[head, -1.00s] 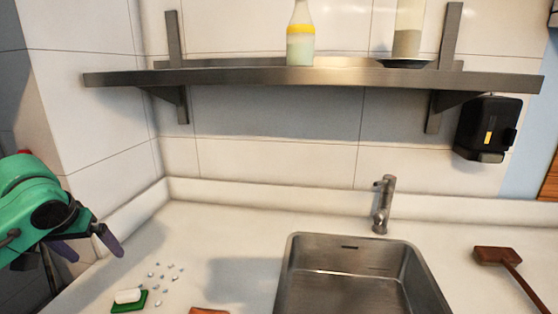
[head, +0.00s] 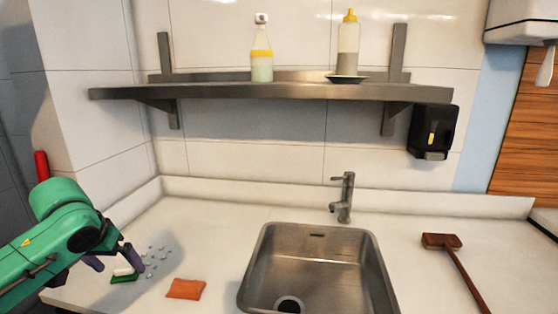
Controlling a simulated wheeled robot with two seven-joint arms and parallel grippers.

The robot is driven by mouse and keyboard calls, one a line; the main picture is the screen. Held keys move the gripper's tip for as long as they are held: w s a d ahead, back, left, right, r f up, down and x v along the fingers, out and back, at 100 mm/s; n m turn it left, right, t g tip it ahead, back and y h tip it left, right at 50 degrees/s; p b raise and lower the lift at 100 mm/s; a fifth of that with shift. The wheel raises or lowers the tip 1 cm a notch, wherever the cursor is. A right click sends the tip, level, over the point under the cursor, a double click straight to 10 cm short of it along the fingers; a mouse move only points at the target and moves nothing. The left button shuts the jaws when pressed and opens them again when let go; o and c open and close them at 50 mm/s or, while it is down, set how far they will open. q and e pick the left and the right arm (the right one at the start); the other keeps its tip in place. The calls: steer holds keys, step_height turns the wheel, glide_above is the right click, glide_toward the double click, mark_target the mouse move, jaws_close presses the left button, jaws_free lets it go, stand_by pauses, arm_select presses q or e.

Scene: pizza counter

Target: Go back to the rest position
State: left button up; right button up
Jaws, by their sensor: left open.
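My left gripper (head: 112,260) is at the lower left, over the left part of the white counter (head: 205,225), and it is open and empty. Its fingers are close to a green and white sponge (head: 124,276) in the picture; I cannot tell whether they touch it. Several small pale bits (head: 156,258) lie on the counter just right of the fingers. My right gripper is not in view.
A steel sink (head: 318,265) with a tap (head: 343,198) is in the middle. An orange cloth (head: 186,289) lies left of it, a brown brush (head: 442,242) right. A shelf (head: 215,91) holds two bottles. A black dispenser (head: 432,131) hangs on the wall.

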arm_select(q)
steer(key=s+d+f+m+h, duration=0.1)
steer(key=s+d+f+m, duration=0.15)
steer(key=d+f, duration=0.6)
steer(key=s+d+f+m+h, duration=0.2)
steer(key=d+f+m, duration=0.1)
steer(key=d+f, duration=0.55)
steer(key=s+a+f+n+y, duration=0.2)
steer(key=s+a+f, duration=0.1)
steer(key=s+f, duration=0.65)
step_height(320, 180, down, 23)
steer(key=s+g+b, duration=0.2)
steer(key=s+b, duration=0.1)
steer(key=b, duration=0.2)
steer(key=s+a+f+g+b, duration=0.1)
steer(key=s+a+f+b, duration=0.2)
steer(key=s+f, duration=1.4)
step_height(320, 180, down, 4)
steer(key=shift+s+f+b, duration=0.2)
steer(key=shift+s+b, duration=0.1)
steer(key=shift+b, duration=0.1)
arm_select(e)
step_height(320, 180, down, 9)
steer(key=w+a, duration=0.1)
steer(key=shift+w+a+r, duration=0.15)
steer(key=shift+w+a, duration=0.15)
